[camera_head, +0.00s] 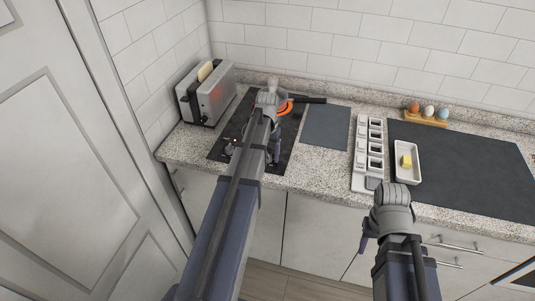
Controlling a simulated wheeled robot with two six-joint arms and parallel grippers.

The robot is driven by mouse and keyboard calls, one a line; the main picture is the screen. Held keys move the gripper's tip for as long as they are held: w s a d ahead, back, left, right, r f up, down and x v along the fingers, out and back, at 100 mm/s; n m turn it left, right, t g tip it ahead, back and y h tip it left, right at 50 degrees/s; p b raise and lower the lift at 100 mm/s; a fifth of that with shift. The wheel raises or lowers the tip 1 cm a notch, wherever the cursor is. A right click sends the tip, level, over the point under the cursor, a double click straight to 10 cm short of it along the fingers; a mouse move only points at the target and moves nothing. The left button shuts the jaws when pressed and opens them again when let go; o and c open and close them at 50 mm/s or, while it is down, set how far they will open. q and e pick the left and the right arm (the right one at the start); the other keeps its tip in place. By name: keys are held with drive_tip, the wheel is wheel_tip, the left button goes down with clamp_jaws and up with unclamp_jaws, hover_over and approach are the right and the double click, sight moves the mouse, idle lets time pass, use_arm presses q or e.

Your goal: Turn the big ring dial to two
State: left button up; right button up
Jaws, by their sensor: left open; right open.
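A black cooktop (222,151) lies on the counter at the left. An orange ring (287,108) shows at its back right, partly covered by my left arm. Small knob-like controls (232,148) with a small red light are at the cooktop's front left, left of my arm; they are too small to read a setting. My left gripper (276,152) is open above the cooktop's right part, pointing down, right of these controls. I cannot tell whether it touches anything. My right gripper (368,232) is open and empty, in front of the counter edge, away from the cooktop.
A toaster (207,97) with bread stands left of the cooktop. A dark bar (312,100) sticks out at the cooktop's back right. A grey mat (326,128), a white compartment rack (360,160), a dish with butter (407,175) and an egg holder (426,118) lie further right.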

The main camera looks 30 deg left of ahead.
sight(269, 155)
use_arm(q)
drive_tip(key=shift+r+p, duration=3.9)
drive_tip(key=shift+r, duration=0.05)
drive_tip(key=shift+f, duration=0.1)
drive_tip(key=shift+s+d, duration=0.1)
drive_tip(key=shift+d, duration=0.3)
drive_tip(key=s+d+m, duration=0.1)
drive_tip(key=s+d, duration=0.4)
drive_tip(key=d, duration=0.5)
drive_tip(key=s+d+f+m+b, duration=0.1)
drive_tip(key=s+d+m, duration=0.1)
drive_tip(key=s+d, duration=0.4)
drive_tip(key=s+d+m+y+b, duration=0.1)
drive_tip(key=s+d, duration=0.5)
drive_tip(key=d, duration=0.7)
drive_tip(key=shift+d+f+m, duration=0.3)
drive_tip(key=shift+d+m, duration=0.1)
drive_tip(key=shift+m, duration=0.3)
